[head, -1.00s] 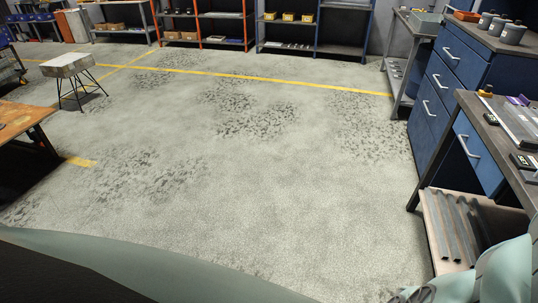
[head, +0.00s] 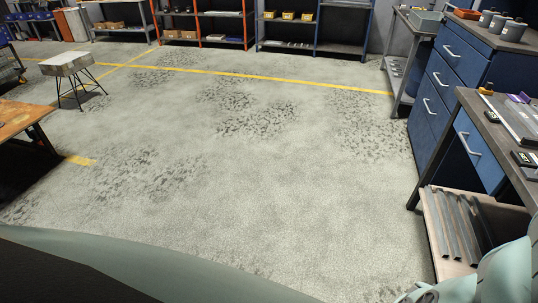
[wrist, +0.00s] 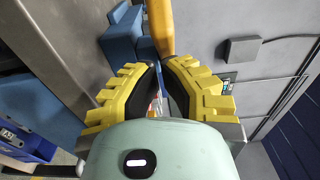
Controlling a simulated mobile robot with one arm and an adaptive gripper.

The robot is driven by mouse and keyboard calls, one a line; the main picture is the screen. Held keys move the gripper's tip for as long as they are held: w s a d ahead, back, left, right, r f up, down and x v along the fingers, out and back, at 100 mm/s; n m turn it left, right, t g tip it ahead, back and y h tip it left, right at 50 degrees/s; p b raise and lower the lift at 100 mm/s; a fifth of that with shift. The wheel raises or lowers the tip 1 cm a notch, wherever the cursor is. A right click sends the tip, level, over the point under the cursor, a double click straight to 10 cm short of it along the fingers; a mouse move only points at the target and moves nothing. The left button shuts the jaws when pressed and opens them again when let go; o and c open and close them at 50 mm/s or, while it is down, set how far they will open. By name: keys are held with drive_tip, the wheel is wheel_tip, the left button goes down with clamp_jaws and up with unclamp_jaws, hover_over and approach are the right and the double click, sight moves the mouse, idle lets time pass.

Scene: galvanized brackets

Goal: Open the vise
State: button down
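In the wrist view, my gripper (wrist: 161,62) has two yellow ribbed fingers with black inner pads. Its tips lean towards each other with a narrow gap between them. A yellow-orange bar (wrist: 159,22) runs down from the top edge to the fingertips; I cannot tell whether the tips touch or clasp it. A blue block-like body (wrist: 122,38), which looks like part of the vise, is just left of the bar beside a grey surface. The rest of it is hidden or out of frame. The head view shows neither the vise nor my gripper's fingers.
A blue-drawered bench (head: 485,150) stands at the right in the head view, with metal strips on its lower shelf (head: 440,235). A wooden-topped table (head: 20,118) is at the left and a stool (head: 70,64) behind it. The middle floor (head: 250,170) is clear.

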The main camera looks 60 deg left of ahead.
drive_tip(key=shift+w+a+f+m+g+h+b, duration=0.1)
drive_tip(key=shift+w+a+m+g+h+b, duration=0.3)
drive_tip(key=shift+b, duration=1.25)
